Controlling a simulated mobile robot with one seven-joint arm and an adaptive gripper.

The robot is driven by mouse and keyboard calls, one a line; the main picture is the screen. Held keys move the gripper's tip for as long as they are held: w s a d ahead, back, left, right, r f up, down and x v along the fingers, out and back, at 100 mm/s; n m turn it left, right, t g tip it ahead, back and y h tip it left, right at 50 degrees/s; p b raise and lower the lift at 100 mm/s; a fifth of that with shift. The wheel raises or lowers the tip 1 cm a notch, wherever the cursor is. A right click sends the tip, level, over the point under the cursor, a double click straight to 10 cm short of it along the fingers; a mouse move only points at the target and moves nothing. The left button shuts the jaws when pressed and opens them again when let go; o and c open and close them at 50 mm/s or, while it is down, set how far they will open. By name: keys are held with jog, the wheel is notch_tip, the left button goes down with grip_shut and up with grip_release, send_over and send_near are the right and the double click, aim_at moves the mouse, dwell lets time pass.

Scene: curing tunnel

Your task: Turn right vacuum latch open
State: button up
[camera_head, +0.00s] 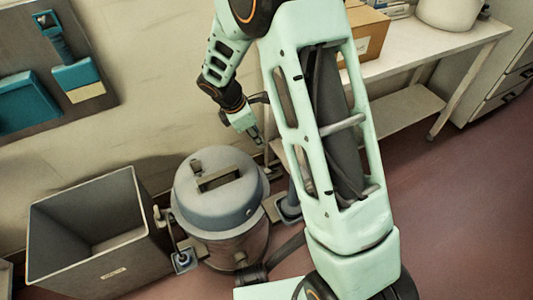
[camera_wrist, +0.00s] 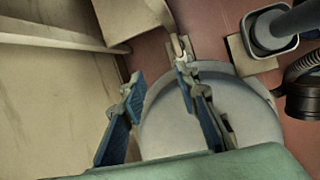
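The vacuum (camera_head: 222,225) is a drum-shaped canister with a grey domed lid (camera_head: 205,205) and a raised handle (camera_head: 218,178). It stands on the floor. My gripper (camera_head: 257,138) is above and behind the vacuum's right side in the head view. In the wrist view my gripper (camera_wrist: 160,73) has its two blue fingers spread, with nothing held between them. The pale lid also shows there (camera_wrist: 165,130), partly behind the right finger. A small pale metal piece, likely the latch (camera_wrist: 178,47), shows at the lid's rim just beyond the right fingertip. I cannot tell whether it is open or touched.
A grey open bin (camera_head: 85,225) stands left of the vacuum. A white bench (camera_head: 430,50) with a cardboard box (camera_head: 365,32) is at the upper right. A wall panel (camera_head: 55,60) carries blue tools. Reddish floor (camera_head: 460,200) is clear at the right.

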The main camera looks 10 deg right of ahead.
jog(key=n+g, duration=0.1)
send_near(275, 162)
jog(key=shift+h, duration=0.3)
jog(key=b+x, duration=0.1)
jog(key=x, duration=0.1)
jog(key=b+x, duration=0.1)
jog(key=x, duration=0.2)
jog(key=b+x, duration=0.2)
jog(key=x, duration=0.1)
jog(key=shift+a+f, duration=0.2)
jog(key=shift+f, duration=0.1)
grip_shut()
